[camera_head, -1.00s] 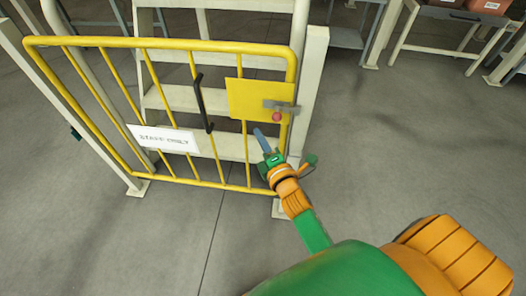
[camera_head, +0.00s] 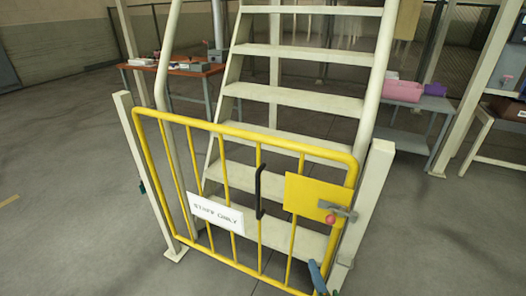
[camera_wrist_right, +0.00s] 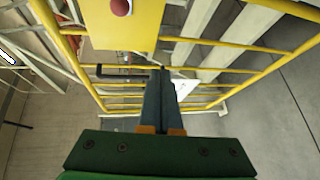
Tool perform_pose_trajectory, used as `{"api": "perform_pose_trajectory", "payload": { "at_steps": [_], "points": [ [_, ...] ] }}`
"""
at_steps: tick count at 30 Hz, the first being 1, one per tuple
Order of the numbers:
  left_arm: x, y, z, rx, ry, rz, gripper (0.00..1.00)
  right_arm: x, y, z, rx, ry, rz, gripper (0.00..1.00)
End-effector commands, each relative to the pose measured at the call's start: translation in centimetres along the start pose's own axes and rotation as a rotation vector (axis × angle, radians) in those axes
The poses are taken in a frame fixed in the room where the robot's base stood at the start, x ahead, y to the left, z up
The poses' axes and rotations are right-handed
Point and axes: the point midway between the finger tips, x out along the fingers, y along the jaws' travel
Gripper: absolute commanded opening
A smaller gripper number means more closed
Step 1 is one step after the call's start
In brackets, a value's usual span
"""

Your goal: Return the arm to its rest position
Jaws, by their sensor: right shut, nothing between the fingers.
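My right gripper (camera_head: 316,273) shows only as blue-grey fingers at the bottom edge of the head view, below the latch and apart from it. In the right wrist view its fingers (camera_wrist_right: 160,98) are pressed together and hold nothing. The yellow gate (camera_head: 257,135) stands across the foot of the stairs between two posts. Its yellow plate (camera_head: 304,196) carries a grey latch (camera_head: 340,210) with a red knob (camera_head: 330,219). The knob also shows at the top of the wrist view (camera_wrist_right: 121,7). Most of my right arm is out of the head view, and my left gripper is not in view.
The gate has a black handle (camera_head: 259,190) and a white sign (camera_head: 215,213). Pale stairs (camera_head: 292,97) rise behind it. A table with items (camera_head: 185,69) stands at back left, and a grey bench (camera_head: 405,138) at back right. Floor (camera_head: 70,190) left of the gate is clear.

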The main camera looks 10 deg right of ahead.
Motion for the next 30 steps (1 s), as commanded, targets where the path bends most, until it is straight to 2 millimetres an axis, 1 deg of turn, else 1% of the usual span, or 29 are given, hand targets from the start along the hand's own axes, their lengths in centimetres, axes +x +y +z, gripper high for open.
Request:
{"api": "perform_pose_trajectory", "payload": {
  "at_steps": [1,2,3,5,6,8,9,11,12,15,18,30],
  "points": [
    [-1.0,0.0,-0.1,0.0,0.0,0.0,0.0,-0.3,-3.3,-0.7,0.112,0.016,-0.11,0.0],
    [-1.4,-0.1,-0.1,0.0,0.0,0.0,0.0,-0.8,-6.0,-1.3,0.209,0.018,-0.195,0.0],
    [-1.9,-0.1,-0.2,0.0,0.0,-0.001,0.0,-1.9,-10.0,-1.9,0.344,0.004,-0.32,0.0],
    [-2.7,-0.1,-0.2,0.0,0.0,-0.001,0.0,-4.7,-15.9,-2.5,0.541,-0.056,-0.512,0.0],
    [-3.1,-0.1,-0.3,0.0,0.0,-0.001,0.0,-7.0,-19.4,-2.6,0.658,-0.119,-0.632,0.0],
    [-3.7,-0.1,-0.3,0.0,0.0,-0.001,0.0,-11.1,-24.0,-2.4,0.813,-0.248,-0.794,0.0],
    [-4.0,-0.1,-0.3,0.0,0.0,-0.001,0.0,-13.9,-26.4,-1.9,0.896,-0.345,-0.882,0.0],
    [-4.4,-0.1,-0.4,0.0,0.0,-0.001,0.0,-17.9,-29.1,-1.1,0.993,-0.492,-0.983,0.0],
    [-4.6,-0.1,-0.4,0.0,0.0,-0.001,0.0,-20.2,-30.3,-0.5,1.039,-0.584,-1.03,0.0],
    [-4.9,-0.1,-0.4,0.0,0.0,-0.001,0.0,-24.2,-32.1,0.7,1.111,-0.75,-1.093,0.0],
    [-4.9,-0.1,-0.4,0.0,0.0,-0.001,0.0,-25.8,-32.7,1.2,1.136,-0.823,-1.113,0.0],
    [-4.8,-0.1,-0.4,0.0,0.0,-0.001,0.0,-25.9,-32.8,1.2,1.139,-0.827,-1.113,0.0]
  ]
}}
